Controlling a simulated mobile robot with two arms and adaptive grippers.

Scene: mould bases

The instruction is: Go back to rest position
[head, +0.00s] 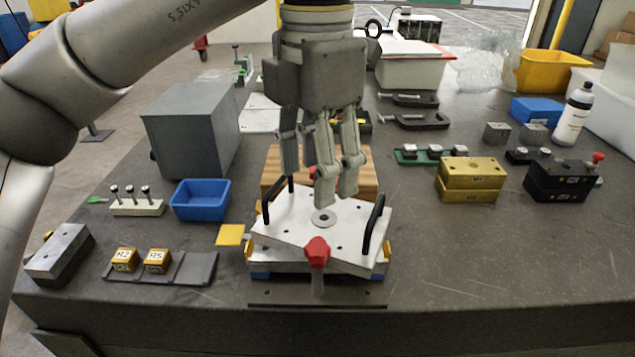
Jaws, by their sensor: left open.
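My left gripper (322,165) comes in from the left and hangs pointing down over the middle of the table. Its fingers are apart and hold nothing that I can see. Below it is a white mould plate (290,228) with two black handles and a round metal ring (323,217) in its centre. The plate sits turned at an angle on a base, with a red knob (317,250) at its front. The fingertips appear just above the plate near the ring; I cannot tell the exact gap. My right gripper is not in view.
A grey box (190,130) and a blue bin (200,199) stand left of the plate. Yellow blocks (471,178) and black blocks (557,182) stand to the right, with a white bottle (574,115) behind. The front right of the dark table (490,260) is clear.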

